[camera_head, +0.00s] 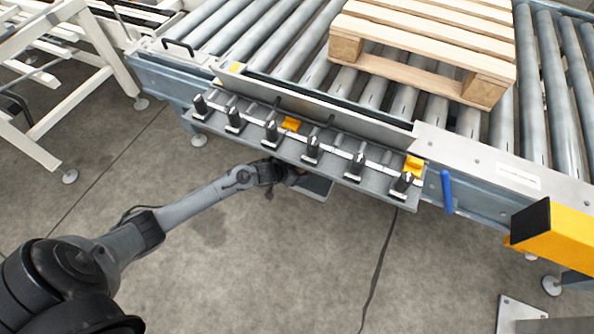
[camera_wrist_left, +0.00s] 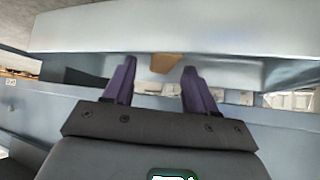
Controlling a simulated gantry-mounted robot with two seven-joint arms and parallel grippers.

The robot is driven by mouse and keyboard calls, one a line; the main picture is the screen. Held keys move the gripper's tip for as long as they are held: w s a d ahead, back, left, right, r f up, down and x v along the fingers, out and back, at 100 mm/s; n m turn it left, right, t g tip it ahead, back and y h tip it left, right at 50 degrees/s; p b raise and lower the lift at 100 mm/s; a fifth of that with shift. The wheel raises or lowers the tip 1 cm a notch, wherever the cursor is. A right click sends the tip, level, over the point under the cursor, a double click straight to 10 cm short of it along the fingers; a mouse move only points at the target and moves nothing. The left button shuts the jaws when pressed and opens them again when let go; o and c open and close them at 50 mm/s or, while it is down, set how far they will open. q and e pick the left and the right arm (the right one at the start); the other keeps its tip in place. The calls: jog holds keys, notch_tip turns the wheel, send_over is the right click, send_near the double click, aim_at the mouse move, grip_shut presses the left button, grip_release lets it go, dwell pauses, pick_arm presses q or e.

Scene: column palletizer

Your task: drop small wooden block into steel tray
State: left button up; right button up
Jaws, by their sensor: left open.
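My left gripper (camera_head: 291,176) reaches in from the left, under the front ledge of the conveyor. It also shows in the left wrist view (camera_wrist_left: 160,66), with its two purple fingers spread apart. The small wooden block (camera_wrist_left: 164,62) is a tan piece seen between the fingertips, with gaps to both sides. The steel tray (camera_head: 316,188) is a grey shape partly hidden below the ledge, just beside the gripper. In the left wrist view the tray (camera_wrist_left: 230,42) fills the upper part, around the block. I cannot tell whether the block rests on it. My right gripper is out of view.
A ledge (camera_head: 335,172) with several black clamps and orange pieces runs above the gripper. Behind it are conveyor rollers (camera_head: 240,35) and a wooden pallet (camera_head: 430,50). A blue handle (camera_head: 446,192) and a yellow box (camera_head: 555,235) stand right. The floor (camera_head: 260,270) in front is mostly clear.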

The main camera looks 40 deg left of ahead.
pick_arm(q)
jog(key=shift+r, duration=0.35)
jog(key=d+p+v, duration=0.1)
jog(key=p+v, duration=0.7)
jog(key=v, duration=0.4)
jog(key=s+d+r+g, duration=0.2)
jog(key=s+d+r, duration=0.4)
jog(key=s, duration=0.4)
jog(key=s+d+r+g, duration=0.3)
jog(key=s+d+r, duration=0.4)
jog(key=s, duration=0.2)
jog(key=shift+s+d+m+y, duration=0.35)
jog(key=shift+d+m+y, duration=0.05)
